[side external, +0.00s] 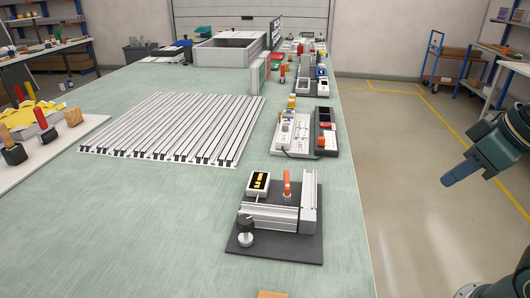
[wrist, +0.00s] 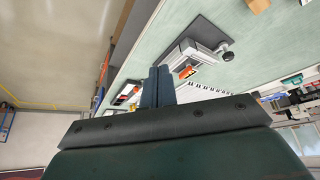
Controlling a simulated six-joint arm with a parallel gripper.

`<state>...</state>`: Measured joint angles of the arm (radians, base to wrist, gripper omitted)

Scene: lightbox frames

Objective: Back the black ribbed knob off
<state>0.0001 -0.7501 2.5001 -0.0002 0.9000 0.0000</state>
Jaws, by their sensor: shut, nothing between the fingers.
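The black ribbed knob (side external: 246,222) sits at the front left corner of a dark base plate (side external: 275,248), above a round silver part. In the wrist view a small knob (wrist: 227,55) shows at the end of the fixture, too small to make out ribs. My gripper (side external: 447,182) is past the table's right edge, well apart from the knob. Its fingers (wrist: 159,72) are together with nothing between them.
The plate carries aluminium profiles (side external: 268,216), an orange-red handle (side external: 287,184) and a box with a yellow-lit display (side external: 258,182). Behind it stand grey device units (side external: 292,133). Slotted rails (side external: 175,125) lie left.

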